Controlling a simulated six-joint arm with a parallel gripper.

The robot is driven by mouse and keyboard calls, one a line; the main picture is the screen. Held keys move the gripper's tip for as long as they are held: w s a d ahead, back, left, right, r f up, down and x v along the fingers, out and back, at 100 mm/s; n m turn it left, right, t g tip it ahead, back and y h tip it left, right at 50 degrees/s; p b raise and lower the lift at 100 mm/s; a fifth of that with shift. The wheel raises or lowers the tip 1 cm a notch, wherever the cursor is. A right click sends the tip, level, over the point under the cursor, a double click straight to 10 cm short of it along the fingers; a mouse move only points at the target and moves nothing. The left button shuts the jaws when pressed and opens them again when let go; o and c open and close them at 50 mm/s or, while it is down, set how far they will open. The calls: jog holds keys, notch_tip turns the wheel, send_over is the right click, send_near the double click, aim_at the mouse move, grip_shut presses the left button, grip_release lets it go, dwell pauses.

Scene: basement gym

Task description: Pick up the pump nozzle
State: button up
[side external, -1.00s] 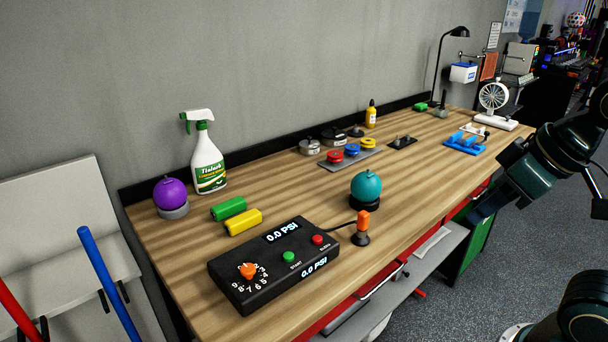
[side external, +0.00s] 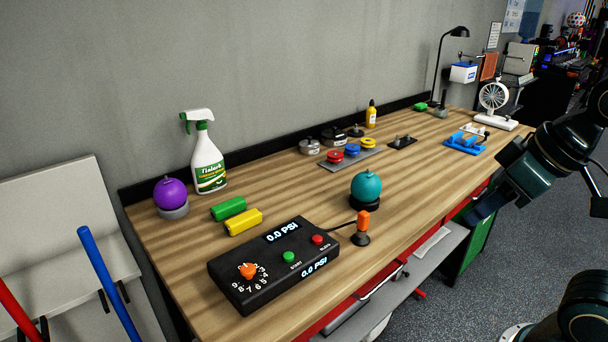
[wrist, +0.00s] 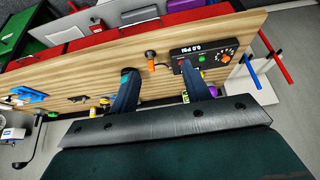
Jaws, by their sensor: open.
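The pump nozzle (side external: 363,222) is an orange piece standing upright in a small dark round base near the bench's front edge. A black cable runs from it to the black pump box (side external: 272,264). The nozzle also shows in the wrist view (wrist: 151,63), small and beyond the fingertips. My gripper (wrist: 158,70) is open, with its two dark fingers spread and nothing held between them. In the side view my gripper (side external: 487,208) is off the bench's front edge, right of the nozzle and well apart from it.
A teal ball (side external: 366,186) on a dark stand sits just behind the nozzle. Green (side external: 228,208) and yellow (side external: 243,222) blocks, a purple ball (side external: 170,192) and a spray bottle (side external: 208,165) stand farther left. The wooden bench (side external: 420,190) is clear right of the nozzle.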

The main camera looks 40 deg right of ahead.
jog(key=w, duration=0.1)
jog(key=n+g, duration=0.6)
jog(key=n, duration=1.2)
send_over(364, 213)
notch_tip(364, 213, down, 8)
jog(key=shift+w+f, duration=0.1)
jog(key=shift+f, duration=4.3)
jog(key=shift+f, duration=2.6)
grip_shut()
